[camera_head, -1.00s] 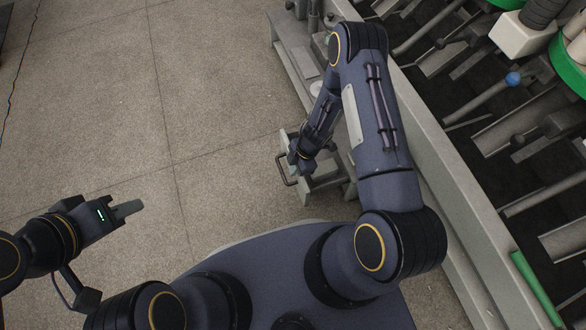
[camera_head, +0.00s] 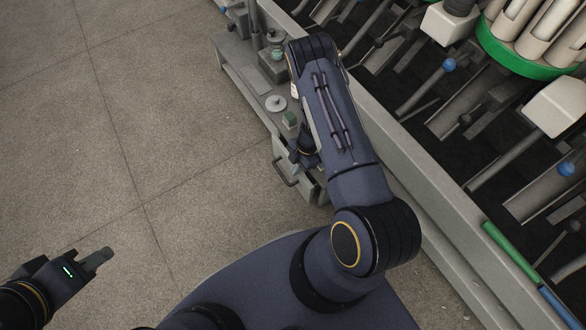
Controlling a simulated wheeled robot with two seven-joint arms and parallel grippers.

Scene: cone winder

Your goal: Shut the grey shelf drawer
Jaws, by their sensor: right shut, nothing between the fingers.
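The grey shelf drawer (camera_head: 314,190) is near the middle of the view, low on the grey shelf's front, with a dark bar handle (camera_head: 284,175) on its outer face. It appears to stand out from the shelf, but my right arm covers much of it and how far is unclear. My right gripper (camera_head: 303,157) is shut and empty, pointing down at the drawer just behind the handle. Its fingertips are mostly hidden, so contact cannot be told. My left gripper (camera_head: 97,258) is over bare floor at the lower left, away from the drawer; its finger gap cannot be made out.
The left floor is clear.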

